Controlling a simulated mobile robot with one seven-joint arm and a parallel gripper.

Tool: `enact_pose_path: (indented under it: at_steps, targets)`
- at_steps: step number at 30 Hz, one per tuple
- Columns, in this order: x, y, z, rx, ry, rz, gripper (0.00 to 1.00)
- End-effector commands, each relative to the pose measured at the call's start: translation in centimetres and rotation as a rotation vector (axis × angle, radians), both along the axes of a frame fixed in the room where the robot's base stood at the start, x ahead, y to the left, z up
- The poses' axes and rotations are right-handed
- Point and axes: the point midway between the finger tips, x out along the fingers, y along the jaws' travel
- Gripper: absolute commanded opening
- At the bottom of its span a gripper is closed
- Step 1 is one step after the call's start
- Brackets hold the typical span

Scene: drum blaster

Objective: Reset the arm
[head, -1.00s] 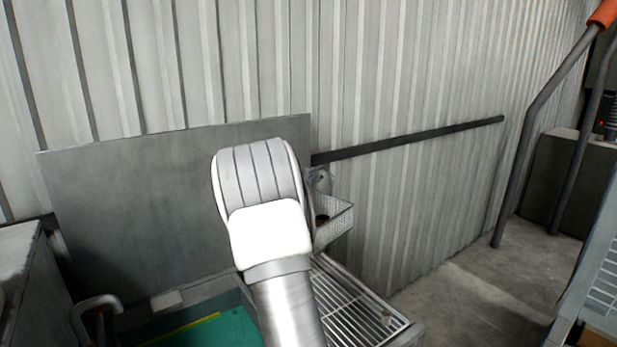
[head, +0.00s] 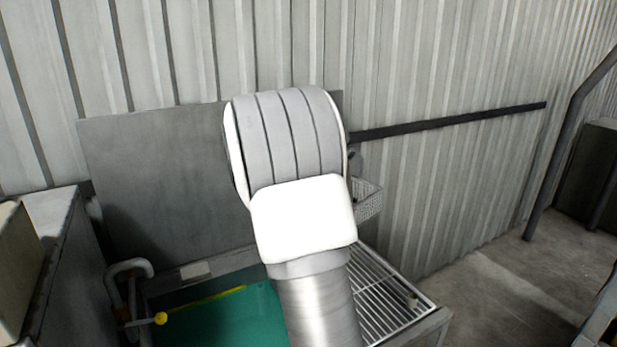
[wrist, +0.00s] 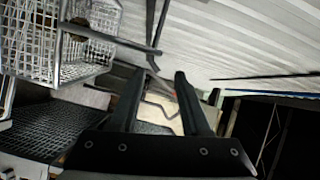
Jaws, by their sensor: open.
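My gripper (wrist: 157,100) shows in the wrist view with its two dark fingers apart and nothing between them. Beyond the fingers are a pale wall area and thin dark rods, blurred by distance. In the head view my white and grey arm stands up in the middle of the picture, in front of the basin. My gripper is hidden in the head view.
A basin with a green bottom (head: 225,318) and a metal grate (head: 388,300) lies below my arm. A wire basket (head: 369,200) hangs at the wall; it also shows close by in the wrist view (wrist: 30,40). A pipe (head: 112,290) stands left. Open floor (head: 500,285) lies right.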

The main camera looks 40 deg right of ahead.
Motion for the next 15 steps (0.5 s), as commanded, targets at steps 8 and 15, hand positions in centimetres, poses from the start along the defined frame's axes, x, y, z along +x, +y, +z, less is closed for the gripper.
enact_pose_path:
  at_steps: [8, 15]
  targets:
    - [-2.3, 5.2, 0.6, -0.006, -0.008, 0.002, 0.47]
    - [-3.2, 6.8, 0.9, -0.010, -0.007, -0.003, 0.47]
